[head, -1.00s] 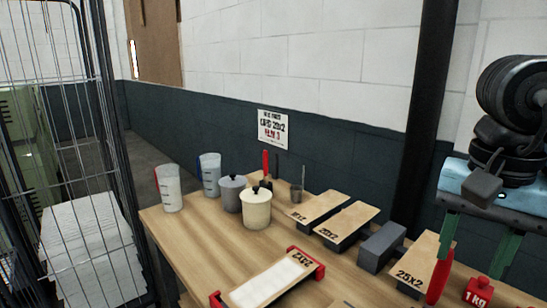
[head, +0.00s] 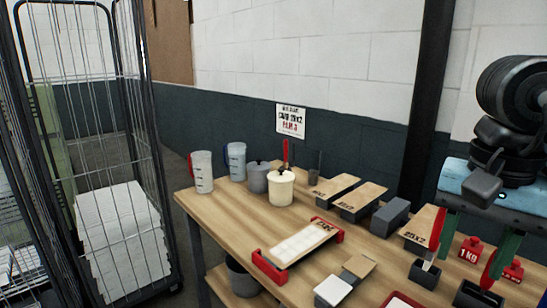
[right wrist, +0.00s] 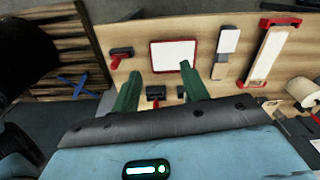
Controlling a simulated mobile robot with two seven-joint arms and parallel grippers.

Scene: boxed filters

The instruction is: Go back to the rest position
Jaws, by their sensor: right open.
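My right gripper (head: 471,264) hangs over the right side of the wooden table (head: 230,200) in the head view. Its two green fingers are spread apart, with nothing held between them. I cannot tell the exact gap above the table. My left gripper is not in view.
A wire cage (head: 160,150) stands left; a dark post (head: 425,110) rises behind.

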